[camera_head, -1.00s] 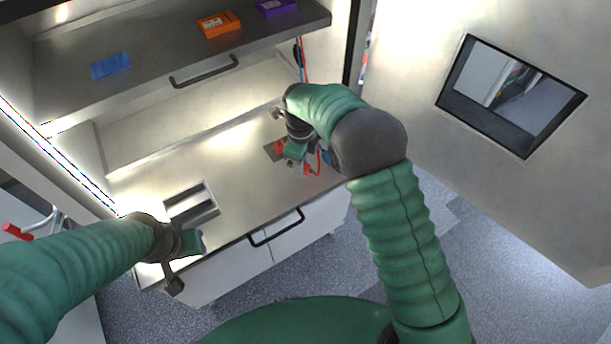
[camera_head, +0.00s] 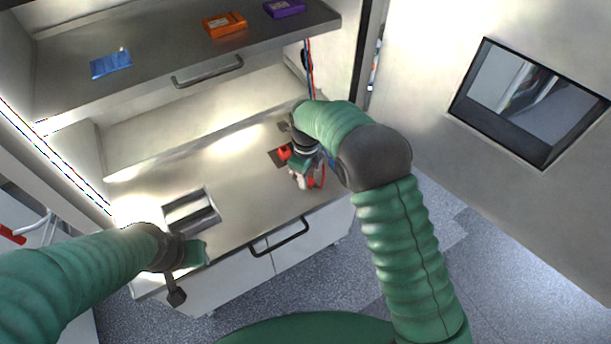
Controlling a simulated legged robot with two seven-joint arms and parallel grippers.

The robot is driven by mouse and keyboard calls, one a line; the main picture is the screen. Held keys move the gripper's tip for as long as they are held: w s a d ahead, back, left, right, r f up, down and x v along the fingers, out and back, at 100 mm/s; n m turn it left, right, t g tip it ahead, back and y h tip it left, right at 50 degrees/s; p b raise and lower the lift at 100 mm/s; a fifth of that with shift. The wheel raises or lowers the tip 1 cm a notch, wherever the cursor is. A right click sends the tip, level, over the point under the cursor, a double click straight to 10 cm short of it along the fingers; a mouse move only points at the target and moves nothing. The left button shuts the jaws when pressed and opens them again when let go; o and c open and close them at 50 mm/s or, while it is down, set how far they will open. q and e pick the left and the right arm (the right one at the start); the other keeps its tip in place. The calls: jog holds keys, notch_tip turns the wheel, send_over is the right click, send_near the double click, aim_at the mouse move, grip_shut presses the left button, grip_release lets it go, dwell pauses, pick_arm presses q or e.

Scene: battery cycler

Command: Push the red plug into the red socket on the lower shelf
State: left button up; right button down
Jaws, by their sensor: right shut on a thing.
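My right gripper (camera_head: 305,172) is low over the right part of the lower shelf (camera_head: 245,185) and points down. It is shut on the red plug (camera_head: 317,181), a small red and white piece near the shelf's front edge. The gripper hides part of the plug. A red part that looks like the red socket (camera_head: 284,152) stands on a dark plate just left of the gripper. A gap shows between this part and the plug. My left gripper (camera_head: 194,254) is by the shelf's front left edge, away from both. Its fingers are too unclear to read.
The upper shelf (camera_head: 150,65) holds a blue packet (camera_head: 110,64), an orange box (camera_head: 224,24) and a purple box (camera_head: 284,8). A rectangular metal recess (camera_head: 191,211) lies left on the lower shelf. Red and blue cables (camera_head: 309,70) hang at the back right. The shelf's middle is clear.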

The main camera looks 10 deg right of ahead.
jog(key=c, duration=1.1)
grip_release()
jog(key=shift+s+r, duration=0.15)
jog(key=shift+c, duration=0.2)
jog(key=shift+r, duration=0.3)
notch_tip(320, 180, up, 16)
jog(key=b, duration=0.3)
